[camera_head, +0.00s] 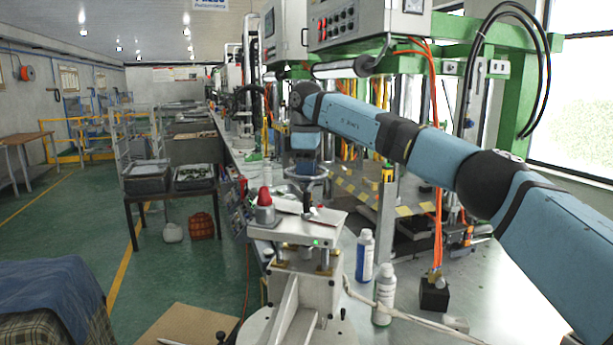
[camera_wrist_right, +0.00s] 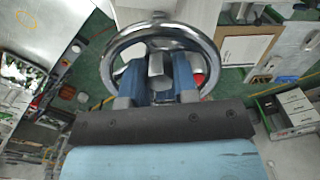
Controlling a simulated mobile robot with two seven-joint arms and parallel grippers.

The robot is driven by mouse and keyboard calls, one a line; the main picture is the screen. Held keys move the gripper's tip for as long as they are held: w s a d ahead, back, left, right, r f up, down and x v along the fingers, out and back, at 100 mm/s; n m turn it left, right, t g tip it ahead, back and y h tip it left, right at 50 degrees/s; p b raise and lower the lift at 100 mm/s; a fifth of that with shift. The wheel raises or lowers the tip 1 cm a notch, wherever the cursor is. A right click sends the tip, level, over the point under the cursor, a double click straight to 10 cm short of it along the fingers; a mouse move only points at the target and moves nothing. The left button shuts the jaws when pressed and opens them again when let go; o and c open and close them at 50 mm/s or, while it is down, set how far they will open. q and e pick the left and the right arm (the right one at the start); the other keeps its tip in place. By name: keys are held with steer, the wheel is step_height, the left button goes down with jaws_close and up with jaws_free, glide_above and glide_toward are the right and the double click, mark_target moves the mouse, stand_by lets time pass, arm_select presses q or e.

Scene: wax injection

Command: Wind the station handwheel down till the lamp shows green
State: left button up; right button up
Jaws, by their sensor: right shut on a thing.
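The station handwheel (camera_head: 307,174) is a chrome ring above the white station (camera_head: 290,228). In the right wrist view the handwheel (camera_wrist_right: 207,45) fills the top middle. My right gripper (camera_wrist_right: 158,82) reaches over it from above, its blue fingers either side of a grey piece inside the ring, shut on the handwheel. In the head view my right gripper (camera_head: 306,165) is partly hidden by its wrist and the wheel. A small lamp (camera_head: 315,242) on the front edge of the station plate shows green. My left gripper is not in view.
A red-topped grey piece (camera_head: 265,206) stands on the station's left side. Green press frames and orange hoses stand behind. The green floor at left is mostly clear.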

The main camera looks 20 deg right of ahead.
steer(key=shift+r+m, duration=0.1)
steer(key=shift+m, duration=0.5)
steer(key=o, duration=0.7)
steer(key=shift+c, duration=0.2)
step_height(320, 180, up, 14)
steer(key=shift+d, duration=0.1)
